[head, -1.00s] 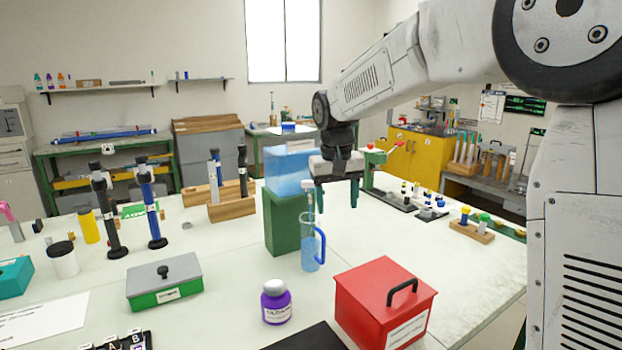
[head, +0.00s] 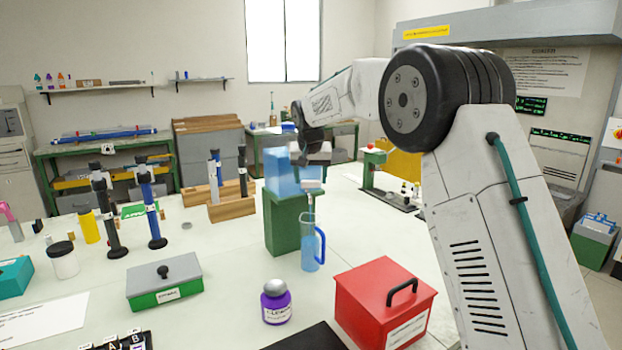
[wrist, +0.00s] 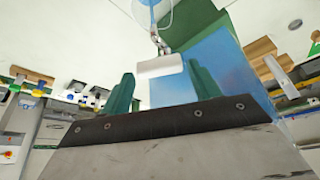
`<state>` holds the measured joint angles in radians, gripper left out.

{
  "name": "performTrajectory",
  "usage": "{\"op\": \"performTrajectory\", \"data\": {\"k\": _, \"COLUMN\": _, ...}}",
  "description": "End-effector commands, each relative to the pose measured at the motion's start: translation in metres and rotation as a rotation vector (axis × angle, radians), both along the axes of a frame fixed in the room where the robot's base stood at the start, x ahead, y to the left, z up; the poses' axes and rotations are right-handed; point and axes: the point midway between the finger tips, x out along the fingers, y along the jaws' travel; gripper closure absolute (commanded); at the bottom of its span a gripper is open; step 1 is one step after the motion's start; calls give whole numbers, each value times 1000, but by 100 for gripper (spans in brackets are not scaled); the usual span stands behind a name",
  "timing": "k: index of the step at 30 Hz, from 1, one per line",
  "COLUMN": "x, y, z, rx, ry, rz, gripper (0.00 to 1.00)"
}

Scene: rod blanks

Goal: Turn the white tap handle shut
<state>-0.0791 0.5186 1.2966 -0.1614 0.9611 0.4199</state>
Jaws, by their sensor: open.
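The white tap handle (head: 311,185) sits at the front right of the blue water tank (head: 279,172), above a blue jug (head: 313,250) with liquid in its bottom. In the wrist view the handle (wrist: 158,67) lies crosswise between the tips of my gripper's two green fingers (wrist: 160,84), with gaps on both sides. My gripper is open and empty. In the head view my gripper (head: 317,152) is behind and above the tap, beside the tank; its fingers are mostly hidden there. I cannot tell the exact depth between fingers and handle.
The tank stands on a green block (head: 284,222). A red box (head: 385,300) with a black handle and a purple-labelled jar (head: 276,303) stand in front. A wooden rack (head: 231,208) is behind left. A green-and-grey box (head: 164,282) lies left.

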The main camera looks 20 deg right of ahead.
Motion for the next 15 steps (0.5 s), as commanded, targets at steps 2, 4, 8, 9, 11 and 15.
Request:
{"op": "performTrajectory", "data": {"k": 2, "x": 2, "y": -1, "z": -5, "rx": 0, "ry": 1, "rz": 0, "gripper": 38}}
{"op": "performTrajectory", "data": {"k": 4, "x": 2, "y": -1, "z": -7, "rx": 0, "ry": 1, "rz": 0, "gripper": 38}}
{"op": "performTrajectory", "data": {"k": 8, "x": 3, "y": -1, "z": -8, "rx": 0, "ry": 1, "rz": 0, "gripper": 38}}
{"op": "performTrajectory", "data": {"k": 9, "x": 3, "y": -1, "z": -8, "rx": 0, "ry": 0, "rz": 0, "gripper": 38}}
{"op": "performTrajectory", "data": {"k": 11, "x": 3, "y": -1, "z": -8, "rx": 0, "ry": 1, "rz": 0, "gripper": 38}}
{"op": "performTrajectory", "data": {"k": 15, "x": 3, "y": -1, "z": -7, "rx": 0, "ry": 0, "rz": 0, "gripper": 70}}
